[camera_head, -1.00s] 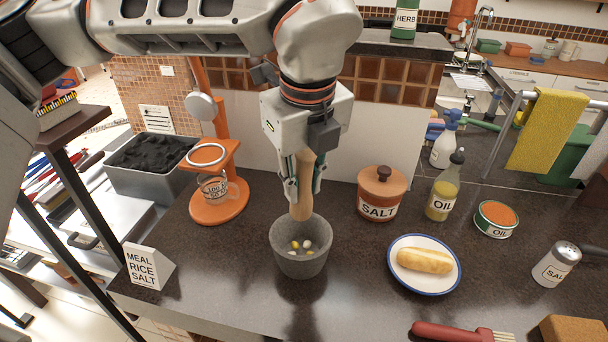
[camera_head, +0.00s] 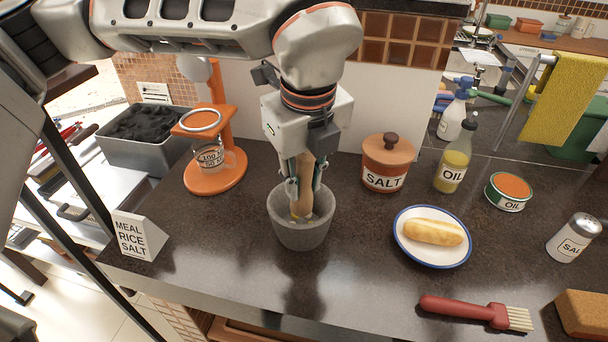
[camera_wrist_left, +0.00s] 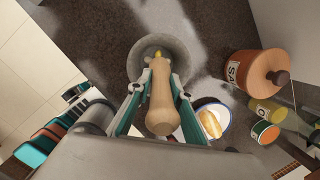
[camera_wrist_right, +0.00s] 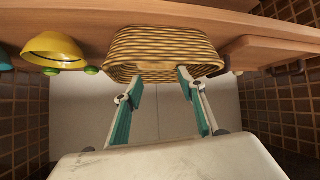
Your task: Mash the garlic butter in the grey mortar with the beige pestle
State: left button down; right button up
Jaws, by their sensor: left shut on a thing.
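The grey mortar (camera_head: 302,230) stands upright on the dark counter. My left gripper (camera_head: 305,190) is shut on the beige pestle (camera_head: 306,172) and holds it upright, with its lower end inside the mortar. A bit of yellow garlic butter (camera_head: 294,217) shows in the mortar beside the pestle; the rest is hidden. In the left wrist view the pestle (camera_wrist_left: 162,105) sits between the fingers, over the mortar (camera_wrist_left: 140,58). My right gripper (camera_wrist_right: 160,100) shows only in the right wrist view, open and empty, below a woven basket.
A salt jar (camera_head: 388,165), an oil bottle (camera_head: 452,165) and a plate (camera_head: 402,252) with a bread roll stand right of the mortar. A red-handled brush (camera_head: 470,312) lies in front. An orange stand (camera_head: 215,178) and a label block (camera_head: 138,236) are left. The basket (camera_wrist_right: 165,50) sits on a wooden shelf.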

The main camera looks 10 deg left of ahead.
dwell(0.4)
pick_arm(q)
jog(key=shift+f, duration=0.1)
jog(key=shift+s+b+x, duration=0.1)
jog(key=shift+b+x, duration=0.35)
jog(key=shift+x, duration=0.15)
jog(key=shift+s+b+x, duration=0.15)
jog(key=shift+b+x, duration=0.3)
jog(key=shift+x, duration=0.15)
jog(key=shift+d+f+b, duration=0.1)
jog(key=shift+f+b, duration=0.3)
jog(key=shift+f, duration=0.35)
jog(key=shift+r+p, duration=0.3)
jog(key=shift+r, duration=0.3)
jog(key=shift+p+v, duration=0.45)
jog(key=shift+v, duration=0.4)
jog(key=shift+w, duration=0.2)
jog(key=shift+f, duration=0.1)
